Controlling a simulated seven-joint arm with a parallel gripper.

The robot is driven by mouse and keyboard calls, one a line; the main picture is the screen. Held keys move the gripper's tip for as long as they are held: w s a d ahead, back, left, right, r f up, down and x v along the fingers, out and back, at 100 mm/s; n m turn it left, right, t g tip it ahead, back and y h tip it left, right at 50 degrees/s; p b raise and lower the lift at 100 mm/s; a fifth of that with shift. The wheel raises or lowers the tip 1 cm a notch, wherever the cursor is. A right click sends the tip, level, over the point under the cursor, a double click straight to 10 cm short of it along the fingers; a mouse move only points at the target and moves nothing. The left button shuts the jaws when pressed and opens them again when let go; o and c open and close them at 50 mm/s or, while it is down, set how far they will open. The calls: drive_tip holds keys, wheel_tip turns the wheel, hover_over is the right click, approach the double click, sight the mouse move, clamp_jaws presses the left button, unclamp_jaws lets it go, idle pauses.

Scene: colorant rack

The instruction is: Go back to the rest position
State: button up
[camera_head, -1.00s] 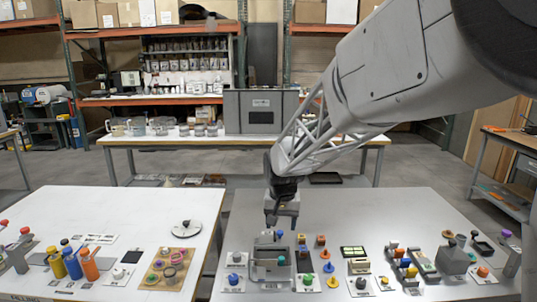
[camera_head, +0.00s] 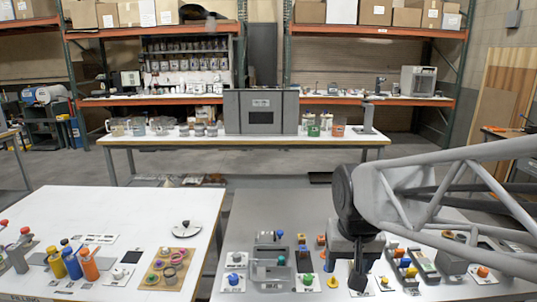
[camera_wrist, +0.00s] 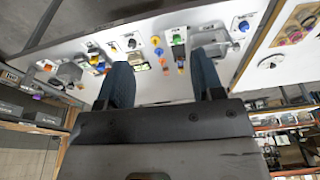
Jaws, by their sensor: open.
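My gripper (camera_head: 357,262) hangs over the right grey table (camera_head: 262,213) in the head view, in front of the middle of its row of small parts. In the wrist view my gripper (camera_wrist: 163,82) shows two dark fingers spread wide apart with nothing between them. The grey rack (camera_head: 270,268) with a blue knob stands on the table to the left of my gripper, apart from it. It also shows in the wrist view (camera_wrist: 222,42). My gripper and forearm hide part of the row behind them.
Several knobbed parts (camera_head: 404,262) lie under my forearm on the right. The left white table (camera_head: 135,208) holds bottles (camera_head: 89,264) and a wooden board (camera_head: 168,268). The right table's back left is clear.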

drive_tip(key=s+d+f, duration=0.1)
drive_tip(key=s+d, duration=0.2)
drive_tip(key=s, duration=0.8)
drive_tip(key=shift+s+f, duration=0.25)
drive_tip(key=shift+f, duration=0.05)
drive_tip(key=shift+w, duration=0.1)
idle(1.6)
